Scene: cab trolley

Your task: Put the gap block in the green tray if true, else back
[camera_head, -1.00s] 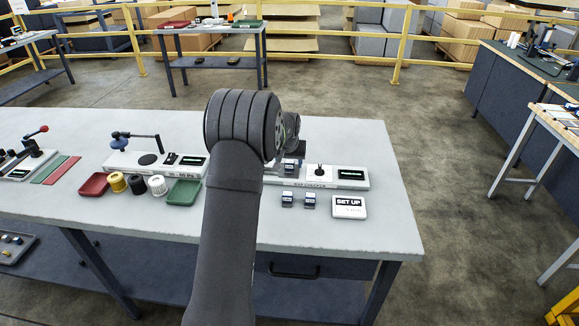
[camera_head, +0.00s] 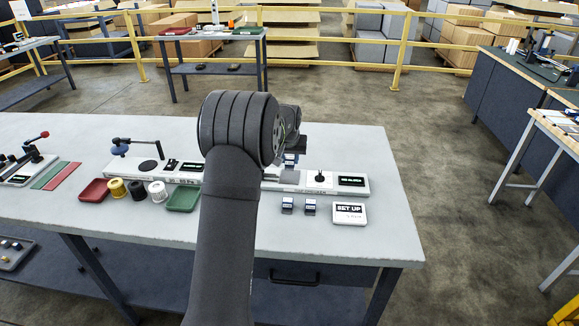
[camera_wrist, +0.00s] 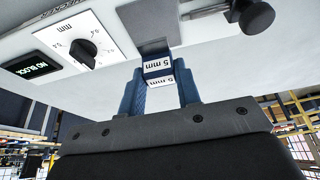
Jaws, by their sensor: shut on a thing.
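My gripper (camera_wrist: 160,75) is shut on a gap block (camera_wrist: 157,66) with a dark body and white "5 mm" labels. In the head view the held block (camera_head: 290,158) shows small beside my arm, above the white gap checker (camera_head: 318,189). In the wrist view a grey plate (camera_wrist: 148,25) of the checker lies just beyond the block; I cannot tell whether they touch. The checker's display (camera_wrist: 38,58) reads "NO BLOCK". The green tray (camera_head: 183,208) stands left of my arm and looks empty.
Two more small blocks, one left (camera_head: 287,205) and one right (camera_head: 310,206), stand before the checker, next to a "SET UP" card (camera_head: 349,213). A red tray (camera_head: 93,190) and several spools (camera_head: 136,190) stand left of the green tray. The table's front right is clear.

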